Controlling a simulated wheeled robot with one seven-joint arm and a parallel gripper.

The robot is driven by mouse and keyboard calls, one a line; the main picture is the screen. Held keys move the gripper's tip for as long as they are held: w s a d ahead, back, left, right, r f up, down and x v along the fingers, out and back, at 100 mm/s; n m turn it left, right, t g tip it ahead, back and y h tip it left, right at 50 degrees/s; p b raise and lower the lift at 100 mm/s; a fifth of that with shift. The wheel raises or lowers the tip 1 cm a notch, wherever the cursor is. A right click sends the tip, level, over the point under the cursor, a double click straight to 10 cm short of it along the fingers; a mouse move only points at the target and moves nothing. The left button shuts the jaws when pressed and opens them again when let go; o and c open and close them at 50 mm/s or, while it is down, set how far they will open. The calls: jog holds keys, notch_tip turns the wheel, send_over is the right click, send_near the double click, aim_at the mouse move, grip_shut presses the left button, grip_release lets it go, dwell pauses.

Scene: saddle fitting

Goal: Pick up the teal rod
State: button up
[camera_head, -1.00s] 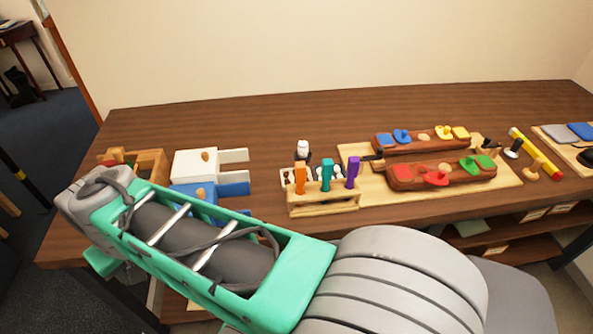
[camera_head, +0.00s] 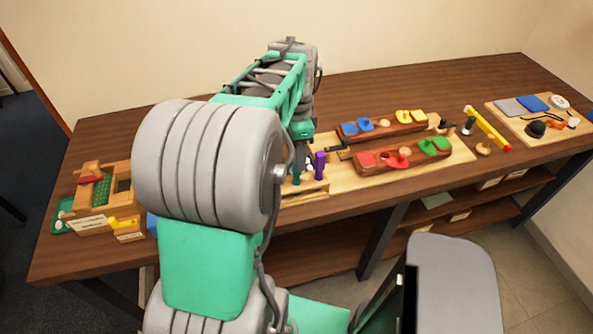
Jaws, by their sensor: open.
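The teal rod (camera_head: 296,177) stands upright in the light wooden rack (camera_head: 308,194) near the table's front edge. The purple rod (camera_head: 320,165) stands just to its right in the same rack. My gripper (camera_head: 301,158) is over the rack, at the top of the teal rod, and points down. It is open. Its fingertips are small and dark here, and I cannot tell whether they are around the rod or just above it. My arm hides the orange rod and the rack's left part.
A wooden board (camera_head: 395,158) right of the rack carries two brown blocks with coloured pieces. A yellow bar (camera_head: 487,127) and a tray (camera_head: 540,122) of small items are farther right. A wooden box (camera_head: 117,180) is at the left.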

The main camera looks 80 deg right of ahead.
aim_at(296, 177)
notch_tip(296, 177, down, 4)
jog(key=shift+r+p, duration=0.1)
jog(key=shift+p, duration=0.2)
grip_shut()
dwell(0.4)
